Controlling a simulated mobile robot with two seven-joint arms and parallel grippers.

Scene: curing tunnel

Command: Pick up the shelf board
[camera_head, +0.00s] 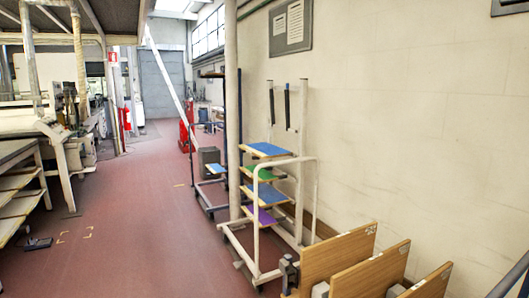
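Several wooden boards stand on edge, leaning, at the bottom right of the head view. The nearest to the middle is a brown board (338,262). A second brown board (372,273) and a third board (432,284) stand to its right, their lower parts cut off by the picture edge. I cannot tell which one is the shelf board. Small flat boards with blue, green and purple tops (266,150) also lie on a white trolley. Neither of my grippers is in view.
The white tubular trolley (256,232) stands against the pale wall, left of the boards. A dark clamp-like part (288,270) is beside the first board. A workbench (20,180) is at the left. The reddish floor (140,230) between is mostly clear.

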